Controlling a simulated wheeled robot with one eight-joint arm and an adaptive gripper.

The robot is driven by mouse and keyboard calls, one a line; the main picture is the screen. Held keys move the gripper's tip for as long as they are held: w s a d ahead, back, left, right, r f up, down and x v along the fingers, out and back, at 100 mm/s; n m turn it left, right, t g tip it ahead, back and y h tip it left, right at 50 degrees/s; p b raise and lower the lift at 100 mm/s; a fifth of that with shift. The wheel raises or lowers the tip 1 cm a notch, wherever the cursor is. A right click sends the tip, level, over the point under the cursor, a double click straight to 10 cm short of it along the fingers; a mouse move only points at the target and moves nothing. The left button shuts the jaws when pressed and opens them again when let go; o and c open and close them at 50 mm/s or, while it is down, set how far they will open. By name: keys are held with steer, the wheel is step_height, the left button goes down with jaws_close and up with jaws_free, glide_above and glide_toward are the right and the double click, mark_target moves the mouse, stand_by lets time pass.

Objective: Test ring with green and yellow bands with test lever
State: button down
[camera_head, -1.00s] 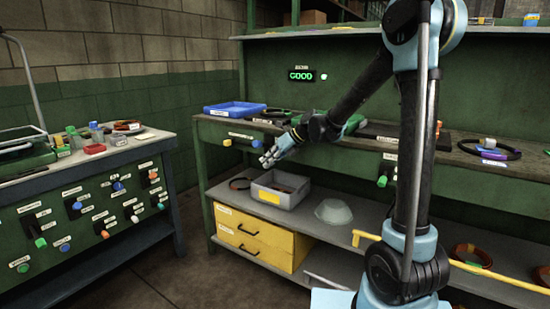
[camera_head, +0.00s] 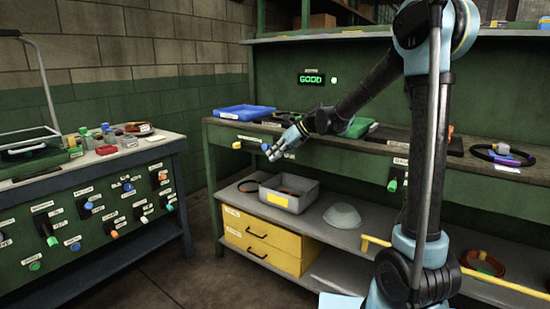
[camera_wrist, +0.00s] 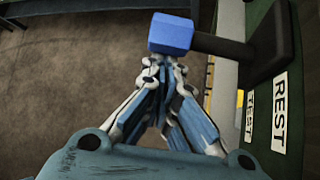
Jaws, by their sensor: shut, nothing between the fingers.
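A lever with a blue knob (camera_wrist: 171,33) on a black arm (camera_wrist: 222,46) stands out from a green panel with TEST (camera_wrist: 249,118) and REST (camera_wrist: 280,110) labels in the wrist view. My gripper (camera_wrist: 166,64) is shut and empty, its fingertips right at the knob's lower side; I cannot tell whether they touch. In the head view my gripper (camera_head: 272,155) is at the bench front, beside the blue knob (camera_head: 264,146). A green GOOD display (camera_head: 311,79) is lit on the back panel. I cannot make out a ring with green and yellow bands.
A yellow knob (camera_head: 236,145) sits left of the blue one. A blue tray (camera_head: 246,112) and dark rings (camera_head: 503,153) are on the bench. Below are a grey bin (camera_head: 290,201), a dome (camera_head: 342,216) and yellow drawers (camera_head: 262,237). A second bench (camera_head: 100,165) stands left.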

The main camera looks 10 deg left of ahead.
steer(key=shift+w+d+r+g, duration=0.15)
steer(key=shift+r+g, duration=0.25)
steer(key=shift+r, duration=0.55)
steer(key=s+d+r, duration=0.2)
steer(key=d+r, duration=0.1)
steer(key=d, duration=0.5)
steer(key=shift+d+r, duration=0.4)
stand_by(0.3)
